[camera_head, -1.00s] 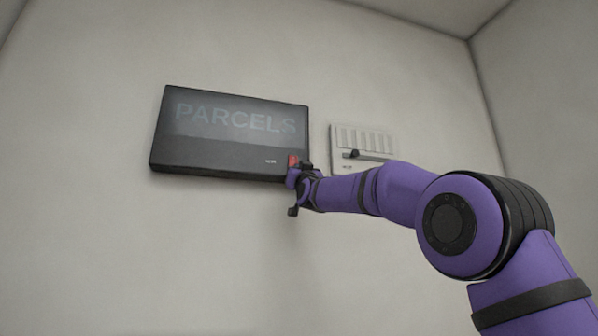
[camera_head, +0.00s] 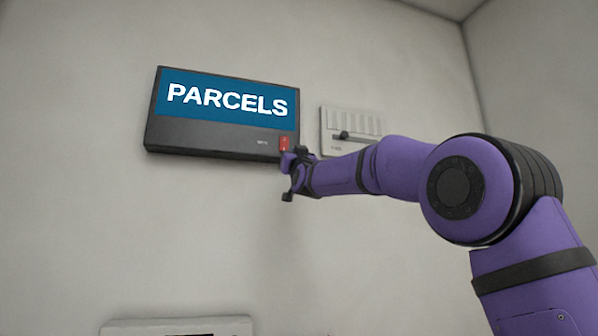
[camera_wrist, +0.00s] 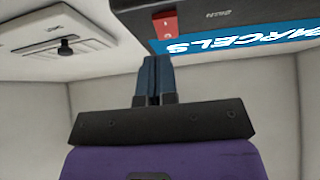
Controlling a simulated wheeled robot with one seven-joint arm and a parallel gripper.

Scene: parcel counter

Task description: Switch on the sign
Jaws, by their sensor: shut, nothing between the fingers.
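The sign (camera_head: 228,98) is a dark box on the wall with a lit blue panel that reads PARCELS in white. Its red rocker switch (camera_head: 284,143) is at the lower right corner of the box; it also shows in the wrist view (camera_wrist: 166,26). My gripper (camera_head: 288,162) is just below the switch. In the wrist view my gripper (camera_wrist: 153,62) is shut and empty, its fingertips close to the lower end of the switch. I cannot tell whether they touch it.
A pale vented panel (camera_head: 362,124) with a dark slider knob (camera_head: 342,135) is on the wall right of the sign, close to my arm. A pale object (camera_head: 176,327) shows at the bottom edge. The wall left of and below the sign is bare.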

